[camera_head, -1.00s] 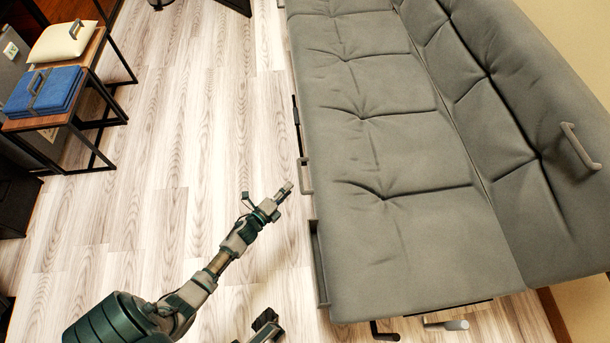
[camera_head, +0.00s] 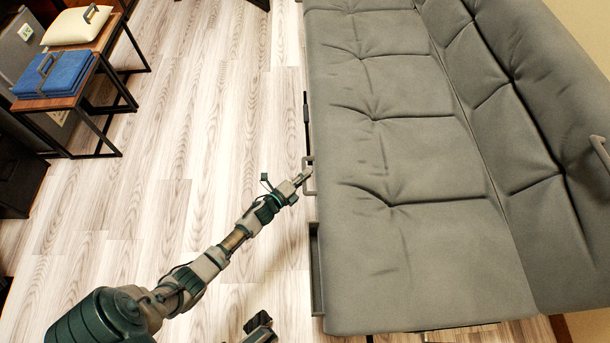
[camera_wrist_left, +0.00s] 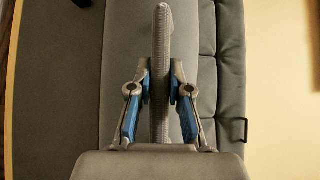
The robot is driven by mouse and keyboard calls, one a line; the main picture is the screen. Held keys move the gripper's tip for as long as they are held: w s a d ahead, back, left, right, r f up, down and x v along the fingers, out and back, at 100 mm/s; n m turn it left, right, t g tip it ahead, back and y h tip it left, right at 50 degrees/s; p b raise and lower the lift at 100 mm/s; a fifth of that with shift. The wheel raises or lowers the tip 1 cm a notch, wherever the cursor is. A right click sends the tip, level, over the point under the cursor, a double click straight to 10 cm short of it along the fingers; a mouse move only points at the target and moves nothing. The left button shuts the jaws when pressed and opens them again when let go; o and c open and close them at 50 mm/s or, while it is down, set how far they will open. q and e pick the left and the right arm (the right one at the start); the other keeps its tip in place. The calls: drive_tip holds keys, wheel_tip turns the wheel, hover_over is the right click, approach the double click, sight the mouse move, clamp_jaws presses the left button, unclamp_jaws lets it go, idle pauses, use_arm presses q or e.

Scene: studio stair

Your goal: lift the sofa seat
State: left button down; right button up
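The grey sofa seat (camera_head: 410,150) is a long tufted cushion on the right of the head view, lying flat beside the backrest (camera_head: 510,125). A grey handle (camera_head: 309,191) sits at its front edge. My left gripper (camera_head: 305,176) reaches that handle from the left. In the left wrist view its blue-backed fingers (camera_wrist_left: 161,85) stand on both sides of the handle bar (camera_wrist_left: 161,40), with the pads close against it; they look shut on it. A dark part at the bottom of the head view, probably my right gripper (camera_head: 260,327), is mostly cut off; its fingers are unclear.
Another handle (camera_head: 600,152) is on the backrest. The wooden floor (camera_head: 190,150) left of the sofa is clear.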

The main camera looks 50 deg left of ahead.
use_arm(q)
drive_tip(key=shift+a, duration=0.2)
